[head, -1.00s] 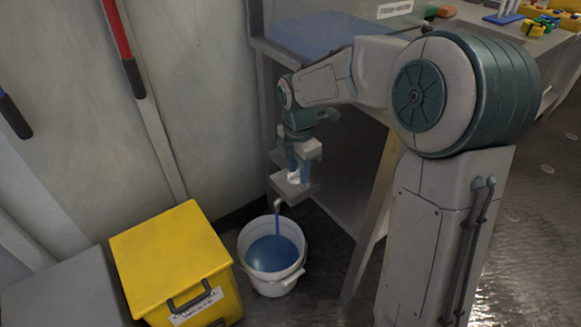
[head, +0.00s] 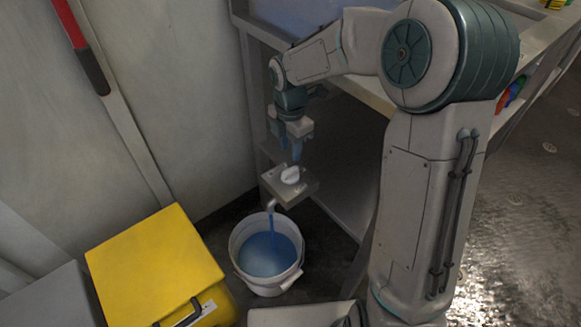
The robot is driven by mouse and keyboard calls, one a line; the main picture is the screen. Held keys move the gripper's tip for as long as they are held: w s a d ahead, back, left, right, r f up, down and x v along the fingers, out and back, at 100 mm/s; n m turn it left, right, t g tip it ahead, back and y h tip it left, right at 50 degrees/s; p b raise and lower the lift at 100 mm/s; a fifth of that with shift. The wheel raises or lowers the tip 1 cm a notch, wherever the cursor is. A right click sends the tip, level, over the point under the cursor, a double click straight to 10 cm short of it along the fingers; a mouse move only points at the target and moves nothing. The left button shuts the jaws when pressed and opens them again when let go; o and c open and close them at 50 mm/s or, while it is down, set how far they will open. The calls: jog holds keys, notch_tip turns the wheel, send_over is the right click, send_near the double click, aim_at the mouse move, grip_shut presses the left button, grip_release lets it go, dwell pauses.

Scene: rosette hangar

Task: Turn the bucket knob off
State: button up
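The white knob (head: 290,175) sits on top of a grey valve box (head: 300,190) beside the table leg. A short spout (head: 271,204) comes out of the box, and a blue stream (head: 272,228) runs from it into the white bucket (head: 240,250). The bucket stands on the floor and holds blue liquid (head: 266,255). My gripper (head: 290,146) points down just above and behind the knob, its blue fingers apart and empty. The fingertips look clear of the knob, though the small gap is hard to judge.
A yellow chemical waste bin (head: 155,262) stands left of the bucket, with a grey box (head: 50,300) farther left. A workbench (head: 350,215) stands behind and right of the valve. A wall with a red-and-black bar (head: 80,45) closes the left side. Floor at right is open.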

aim_at(290, 170)
notch_tip(290, 170, down, 8)
jog(key=b, duration=0.2)
jog(key=shift+r+b, duration=0.1)
jog(key=shift+b, duration=0.2)
grip_shut()
